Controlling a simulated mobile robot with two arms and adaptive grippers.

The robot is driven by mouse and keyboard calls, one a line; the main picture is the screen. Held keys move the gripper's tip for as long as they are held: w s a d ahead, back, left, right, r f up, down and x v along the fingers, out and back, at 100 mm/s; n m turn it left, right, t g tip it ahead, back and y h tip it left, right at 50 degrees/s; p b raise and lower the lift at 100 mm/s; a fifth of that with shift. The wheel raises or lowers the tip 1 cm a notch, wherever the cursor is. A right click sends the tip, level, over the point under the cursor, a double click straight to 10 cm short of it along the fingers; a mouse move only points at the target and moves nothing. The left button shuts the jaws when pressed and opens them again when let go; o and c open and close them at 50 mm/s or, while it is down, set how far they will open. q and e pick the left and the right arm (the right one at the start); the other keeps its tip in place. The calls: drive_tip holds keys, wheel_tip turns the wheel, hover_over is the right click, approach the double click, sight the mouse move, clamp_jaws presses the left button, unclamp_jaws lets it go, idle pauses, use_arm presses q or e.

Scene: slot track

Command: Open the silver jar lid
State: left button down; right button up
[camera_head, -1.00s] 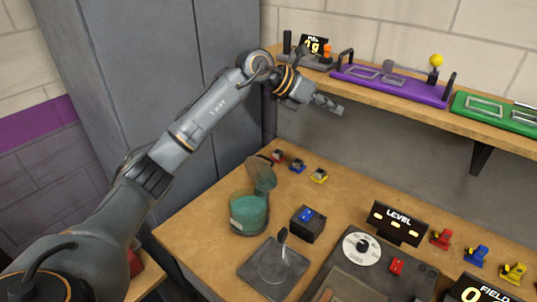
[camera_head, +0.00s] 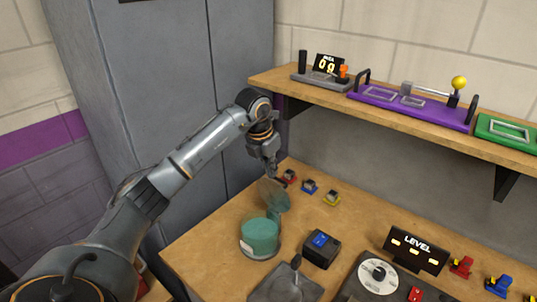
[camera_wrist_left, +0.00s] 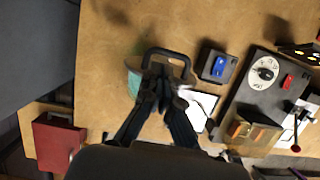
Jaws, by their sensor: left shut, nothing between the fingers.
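The jar (camera_head: 259,238) is a teal, see-through round container on the wooden table in the head view. Its lid (camera_head: 272,194) stands raised and tilted at the jar's back edge and looks greyish brown and see-through. My left gripper (camera_head: 271,170) points down just above the lid, shut and empty; I cannot tell whether it touches the lid. In the left wrist view the closed fingers (camera_wrist_left: 164,90) cover most of the jar, and a teal edge (camera_wrist_left: 134,82) shows beside them. My right gripper is not in view.
A black box with a blue switch (camera_head: 321,248) stands right of the jar. Small red, blue and yellow clips (camera_head: 309,187) lie behind it. A joystick plate (camera_head: 286,285) is in front. The shelf (camera_head: 400,117) overhangs the back right; grey cabinets (camera_head: 170,80) stand at left.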

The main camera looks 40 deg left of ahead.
use_arm(q)
drive_tip(key=shift+x, duration=1.15)
drive_tip(key=w, duration=0.1)
drive_tip(key=w+b, duration=0.1)
drive_tip(key=w, duration=0.2)
drive_tip(key=shift+w+d+f, duration=0.1)
drive_tip(key=shift+d+f, duration=0.1)
drive_tip(key=shift+f, duration=0.1)
drive_tip(key=shift+r, duration=0.15)
